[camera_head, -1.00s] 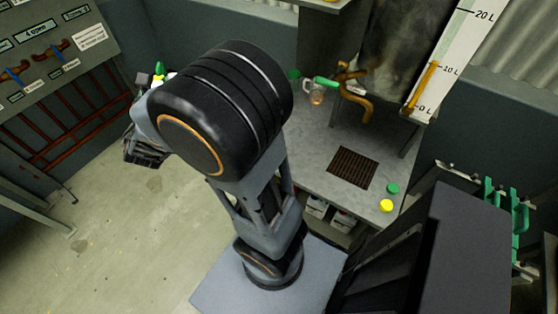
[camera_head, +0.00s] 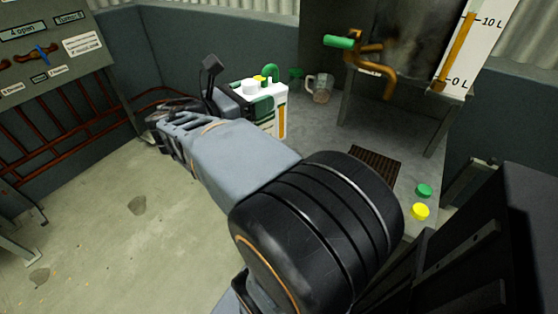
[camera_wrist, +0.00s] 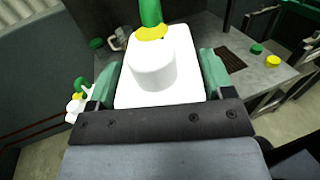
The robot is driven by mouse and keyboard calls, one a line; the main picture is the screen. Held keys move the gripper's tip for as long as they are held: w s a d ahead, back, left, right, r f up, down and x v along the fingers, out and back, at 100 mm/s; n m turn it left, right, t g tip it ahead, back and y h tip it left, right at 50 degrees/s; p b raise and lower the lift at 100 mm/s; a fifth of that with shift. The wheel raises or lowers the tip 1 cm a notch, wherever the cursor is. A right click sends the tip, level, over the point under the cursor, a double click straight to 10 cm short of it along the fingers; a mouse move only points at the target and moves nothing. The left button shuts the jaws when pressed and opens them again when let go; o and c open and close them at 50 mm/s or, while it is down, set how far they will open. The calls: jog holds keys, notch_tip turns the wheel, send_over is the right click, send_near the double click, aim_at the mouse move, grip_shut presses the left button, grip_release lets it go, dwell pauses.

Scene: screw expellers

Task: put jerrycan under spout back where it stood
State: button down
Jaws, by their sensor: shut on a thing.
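My gripper (camera_wrist: 160,74) is shut on a white jerrycan (camera_wrist: 182,92), with a green finger pad on each side of it in the wrist view. The jerrycan has a large white cap, a yellow ring and a green part at its far end. In the head view the jerrycan (camera_head: 281,114) shows upright beside the left end of the bench, its lower part hidden by my arm. I cannot tell whether its base touches anything. The spout (camera_head: 388,84), a curved brass pipe with a green-handled tap, is to its right, above the bench.
A glass mug (camera_head: 321,88) stands on the bench behind the jerrycan. A dark grate (camera_head: 375,164) lies below the spout. A green cap (camera_head: 424,190) and a yellow cap (camera_head: 420,212) lie at the front right. A smaller white, green and yellow container (camera_wrist: 76,104) shows left of my gripper.

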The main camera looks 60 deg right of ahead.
jog(key=w+d+f+g+b, duration=0.1)
jog(key=w+d+f+b, duration=0.2)
jog(key=d+f+b, duration=0.4)
jog(key=d+f, duration=0.6)
jog(key=f, duration=0.1)
jog(key=shift+w+f+m, duration=0.15)
jog(key=shift+m, duration=0.25)
jog(key=shift+f, duration=0.15)
grip_release()
jog(key=shift+f+b, duration=0.15)
jog(key=shift+b, duration=0.15)
